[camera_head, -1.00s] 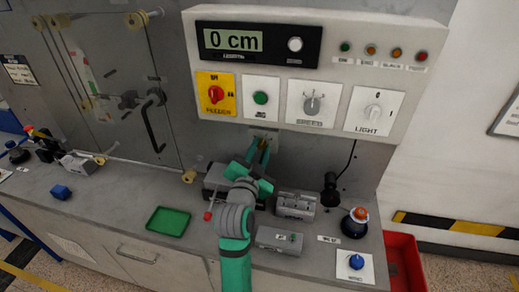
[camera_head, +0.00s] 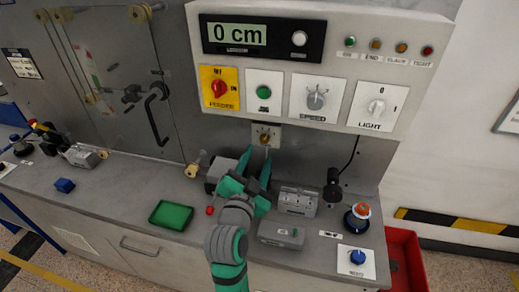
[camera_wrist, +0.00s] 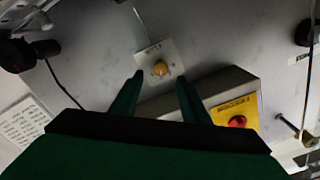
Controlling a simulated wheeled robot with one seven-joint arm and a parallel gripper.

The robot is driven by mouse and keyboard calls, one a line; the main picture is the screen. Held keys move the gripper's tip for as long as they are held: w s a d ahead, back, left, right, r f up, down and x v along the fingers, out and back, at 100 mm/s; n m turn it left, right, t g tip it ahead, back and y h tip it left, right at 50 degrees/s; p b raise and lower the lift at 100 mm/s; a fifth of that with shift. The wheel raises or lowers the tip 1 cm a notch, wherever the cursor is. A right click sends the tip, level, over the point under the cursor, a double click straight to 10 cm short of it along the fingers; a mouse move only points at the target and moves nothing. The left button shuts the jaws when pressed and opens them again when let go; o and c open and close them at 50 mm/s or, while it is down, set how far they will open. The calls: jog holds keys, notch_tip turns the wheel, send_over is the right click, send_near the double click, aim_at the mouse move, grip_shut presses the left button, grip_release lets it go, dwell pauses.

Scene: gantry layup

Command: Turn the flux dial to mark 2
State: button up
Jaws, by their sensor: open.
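A small pale plate with a yellow-brown knob (camera_head: 265,137) is on the wall below the control box. It looks like the flux dial, but its label is too small to read. In the wrist view the yellow knob (camera_wrist: 160,68) sits between and just beyond the fingertips. My gripper (camera_head: 257,161) is open and empty, its green fingers pointing up just below the plate. The fingers also show in the wrist view (camera_wrist: 160,80), one on each side of the knob and apart from it. The knob's mark cannot be read.
The control box (camera_head: 430,85) overhangs above, with a red switch (camera_head: 219,89), a green button (camera_head: 264,92) and speed (camera_head: 316,98) and light (camera_head: 376,106) knobs. A grey block (camera_head: 298,200), a green tray (camera_head: 171,215) and a blue knob (camera_head: 357,257) are on the bench.

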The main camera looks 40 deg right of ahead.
jog(key=shift+v, duration=1.9)
jog(key=s+a+f+n+t+y, duration=0.2)
jog(key=s+a+f+n+y, duration=0.3)
jog(key=a+f, duration=0.45)
jog(key=s+a+f+n+t+y, duration=0.2)
jog(key=s+a+f+n+y, duration=0.15)
jog(key=a+f+n, duration=0.55)
jog(key=s+a+f+n+y, duration=0.1)
jog(key=s+a, duration=0.4)
jog(key=s, duration=0.6)
jog(key=s+a+f+n+y, duration=0.1)
jog(key=s+a+f+y, duration=0.3)
jog(key=s, duration=0.7)
jog(key=shift+a+f+n, duration=0.25)
jog(key=shift+a+n, duration=0.05)
jog(key=shift+a, duration=0.5)
jog(key=shift+c, duration=1.3)
jog(key=shift+w, duration=0.1)
